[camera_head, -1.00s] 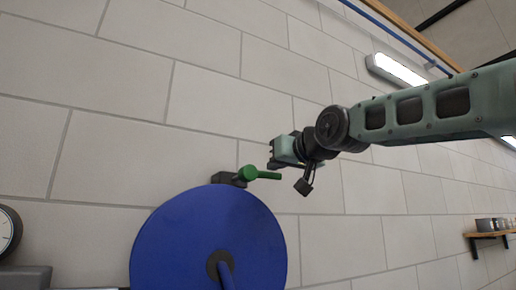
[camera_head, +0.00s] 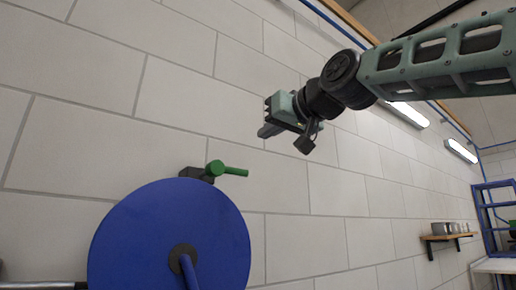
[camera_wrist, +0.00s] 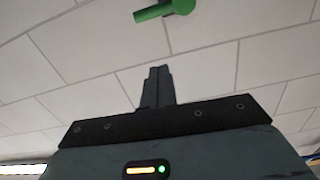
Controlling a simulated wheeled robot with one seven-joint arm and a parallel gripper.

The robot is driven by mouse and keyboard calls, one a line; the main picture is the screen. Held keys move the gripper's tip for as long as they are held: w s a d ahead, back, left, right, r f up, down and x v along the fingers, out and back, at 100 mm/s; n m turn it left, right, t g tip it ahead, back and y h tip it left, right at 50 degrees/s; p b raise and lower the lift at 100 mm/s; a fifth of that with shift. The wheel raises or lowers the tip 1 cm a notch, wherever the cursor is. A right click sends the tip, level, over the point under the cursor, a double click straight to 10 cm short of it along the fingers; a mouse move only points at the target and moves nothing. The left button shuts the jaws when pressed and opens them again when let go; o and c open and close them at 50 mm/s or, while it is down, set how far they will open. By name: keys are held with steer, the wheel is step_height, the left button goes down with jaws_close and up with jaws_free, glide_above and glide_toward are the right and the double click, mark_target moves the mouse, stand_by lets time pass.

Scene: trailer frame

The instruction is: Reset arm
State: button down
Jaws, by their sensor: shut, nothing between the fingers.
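My gripper (camera_head: 268,130) is raised in front of the block wall, above and to the right of a green lever handle (camera_head: 228,169). In the wrist view my gripper's fingers (camera_wrist: 158,85) are together and hold nothing. The green handle (camera_wrist: 165,10) shows at the top of the wrist view, apart from the fingers. My arm reaches in from the upper right of the head view.
A large blue disc (camera_head: 140,235) with a dark hub stands below the green handle. The pale block wall (camera_head: 330,240) fills the background. A wooden shelf (camera_head: 448,237) with small metal containers is at the right. A blue rack (camera_head: 482,215) stands at the far right.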

steer(key=shift+s+d, duration=0.3)
steer(key=shift+s, duration=0.1)
stand_by(0.3)
steer(key=s+a+f+g+h, duration=0.1)
steer(key=s+f+g, duration=0.2)
steer(key=f, duration=0.9)
steer(key=s+a+f+g+h, duration=0.1)
steer(key=s+f+g+h, duration=0.15)
steer(key=f, duration=1.05)
steer(key=s+a+f+g+h, duration=0.1)
steer(key=s+f+g, duration=0.2)
steer(key=f, duration=0.9)
steer(key=s+d+f+g+h, duration=0.1)
steer(key=s+d+f+g, duration=0.1)
steer(key=s+d+f, duration=0.2)
steer(key=s+d+f+n+g+h, duration=0.1)
steer(key=s+d+f, duration=0.3)
steer(key=s+f, duration=0.5)
steer(key=s+d+f+g+h, duration=0.2)
steer(key=s+f, duration=0.4)
steer(key=f, duration=0.3)
steer(key=shift+s+d+f+n+g+h, duration=0.35)
steer(key=shift+d+f+g, duration=0.1)
steer(key=shift+d, duration=0.8)
steer(key=shift+a, duration=0.1)
